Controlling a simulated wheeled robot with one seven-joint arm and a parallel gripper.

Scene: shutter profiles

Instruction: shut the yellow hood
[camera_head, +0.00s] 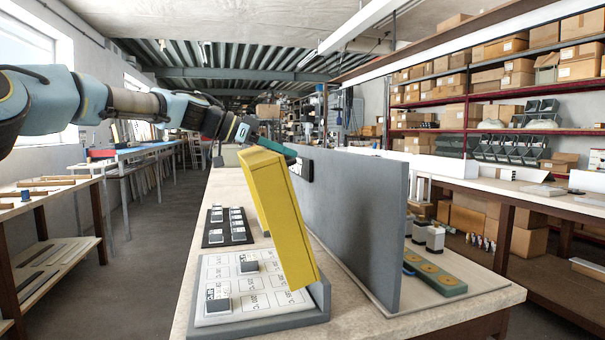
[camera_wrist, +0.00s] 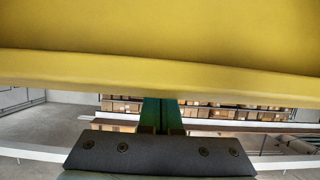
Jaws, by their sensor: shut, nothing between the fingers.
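The yellow hood (camera_head: 272,215) stands raised and steeply tilted over a grey base (camera_head: 318,298) with a white marked panel (camera_head: 245,285). Its lower end is by the right side of the base, and its top leans left. The panel under it is uncovered. My gripper (camera_head: 290,151) is shut and empty at the hood's top edge, partly hidden behind it. In the wrist view the hood (camera_wrist: 160,45) fills the upper part, and the green fingers (camera_wrist: 161,101) reach up to its lower edge. I cannot tell whether they touch it.
A tall grey partition (camera_head: 365,210) stands just right of the hood on the bench (camera_head: 345,325). A dark tray with small blocks (camera_head: 227,227) lies behind the panel. A green strip with round discs (camera_head: 435,275) lies beyond the partition. The air left of the hood is free.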

